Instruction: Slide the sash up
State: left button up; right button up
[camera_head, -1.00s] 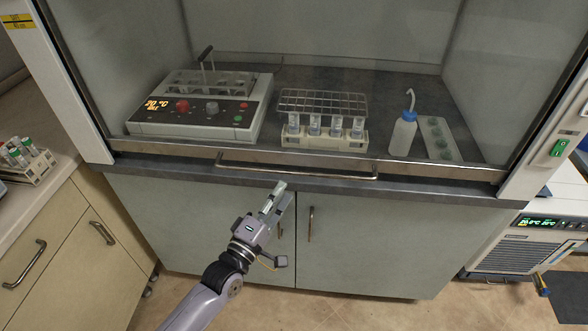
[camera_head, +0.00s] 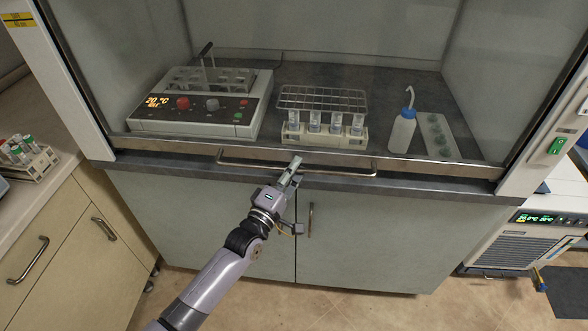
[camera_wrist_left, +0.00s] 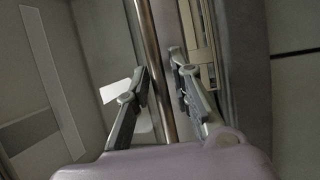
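The fume hood's glass sash (camera_head: 270,100) is down, with its metal bottom rail near the grey worktop edge. A long bar handle (camera_head: 240,164) runs along the front of this rail. My left gripper (camera_head: 294,166) is at the middle of the handle, coming from the front and below. In the left wrist view the handle bar (camera_wrist_left: 155,70) runs between the two fingers of the gripper (camera_wrist_left: 160,85). The fingers are apart, with gaps to the bar. My right gripper is in neither view.
Behind the glass stand a hot block with a display (camera_head: 200,103), a tube rack (camera_head: 325,130), a wash bottle (camera_head: 403,130) and a tray (camera_head: 437,137). Cabinet doors (camera_head: 400,235) lie below. Another tube rack (camera_head: 28,162) stands on the left counter, and a chiller (camera_head: 520,245) stands at right.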

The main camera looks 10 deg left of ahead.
pick_arm(q)
grip_shut()
dwell(0.4)
